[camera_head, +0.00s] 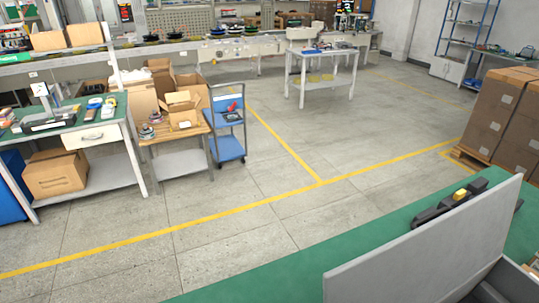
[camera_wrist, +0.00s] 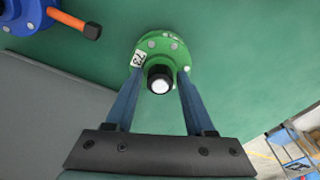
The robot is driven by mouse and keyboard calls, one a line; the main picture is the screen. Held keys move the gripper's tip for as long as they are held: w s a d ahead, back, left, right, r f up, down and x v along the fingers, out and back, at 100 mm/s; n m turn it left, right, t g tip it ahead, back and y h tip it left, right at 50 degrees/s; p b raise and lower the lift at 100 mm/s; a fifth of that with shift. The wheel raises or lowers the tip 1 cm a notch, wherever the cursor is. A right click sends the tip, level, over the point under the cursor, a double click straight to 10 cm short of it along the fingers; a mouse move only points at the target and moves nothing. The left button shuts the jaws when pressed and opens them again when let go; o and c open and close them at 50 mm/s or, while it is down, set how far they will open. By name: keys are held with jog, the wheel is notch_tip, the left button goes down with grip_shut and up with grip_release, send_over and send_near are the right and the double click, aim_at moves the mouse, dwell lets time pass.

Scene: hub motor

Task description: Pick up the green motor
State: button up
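The green motor (camera_wrist: 161,46) shows at the upper middle of the wrist view. It has a round green flange with pale bolt spots, a white numbered label and a black-collared shaft with a bright end facing the camera. It is on a green surface (camera_wrist: 235,45). My gripper (camera_wrist: 160,74) is open, with one blue finger on each side of the shaft. The fingertips reach the flange's lower edge; whether they touch it I cannot tell. In the head view I cannot make out the motor or the gripper.
A grey panel (camera_head: 420,252) stands over the green tabletop (camera_head: 290,275). A black tool with a yellow part (camera_head: 460,195) lies behind it. Brown boxes (camera_head: 505,110) stand beyond.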

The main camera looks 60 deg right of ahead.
grip_shut()
jog(key=shift+r, duration=0.15)
